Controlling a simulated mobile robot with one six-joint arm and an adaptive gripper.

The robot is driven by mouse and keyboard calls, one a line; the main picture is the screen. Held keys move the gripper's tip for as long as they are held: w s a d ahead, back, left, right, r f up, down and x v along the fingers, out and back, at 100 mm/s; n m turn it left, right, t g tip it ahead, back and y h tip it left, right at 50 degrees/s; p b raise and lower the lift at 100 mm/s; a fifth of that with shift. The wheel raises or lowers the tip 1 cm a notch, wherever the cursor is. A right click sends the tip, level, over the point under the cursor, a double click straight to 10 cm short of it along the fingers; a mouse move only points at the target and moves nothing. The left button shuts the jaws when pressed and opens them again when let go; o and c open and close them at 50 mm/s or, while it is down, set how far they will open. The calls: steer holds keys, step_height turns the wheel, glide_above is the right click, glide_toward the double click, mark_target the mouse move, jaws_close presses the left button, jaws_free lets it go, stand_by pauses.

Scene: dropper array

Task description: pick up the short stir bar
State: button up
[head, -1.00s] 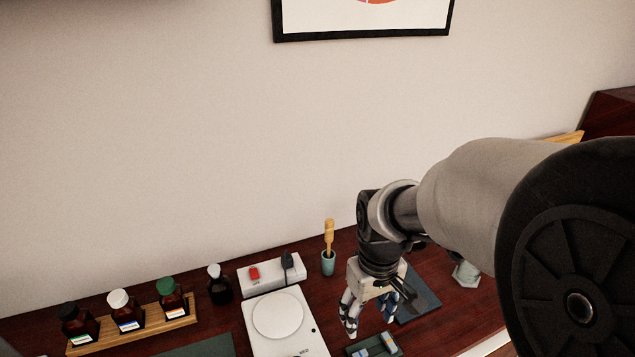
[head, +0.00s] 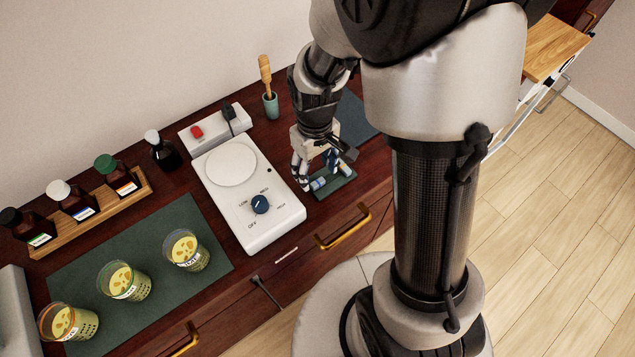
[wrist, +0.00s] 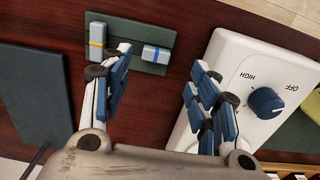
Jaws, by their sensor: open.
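The short stir bar (wrist: 156,54) is a small white bar with a blue band, lying on a dark green tray (wrist: 128,33). A longer white bar with a yellow band (wrist: 97,42) lies left of it on the same tray in the wrist view. My gripper (wrist: 160,64) is open and empty, its blue-padded fingers spread apart, with the short bar showing between and beyond the tips. In the head view my gripper (head: 323,176) hangs over the tray (head: 338,191), its fingers hiding much of it; which bar shows there is hard to tell. The height gap is unclear.
A white stirrer hotplate (head: 270,222) with a blue knob stands left of the tray. A power strip (head: 212,127) and a teal cup with a wooden-handled tool (head: 270,105) stand behind. A dark mat (wrist: 35,100) lies beside the tray.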

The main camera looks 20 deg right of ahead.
mark_target(319, 183)
steer(key=f, duration=0.1)
steer(key=f+b, duration=0.1)
steer(key=f, duration=0.1)
steer(key=f+b, duration=0.1)
steer(key=f, duration=0.1)
steer(key=shift+s+d, duration=0.1)
steer(key=shift+d, duration=0.25)
steer(key=shift+c, duration=0.6)
steer(key=c, duration=0.7)
steer(key=shift+r, duration=0.15)
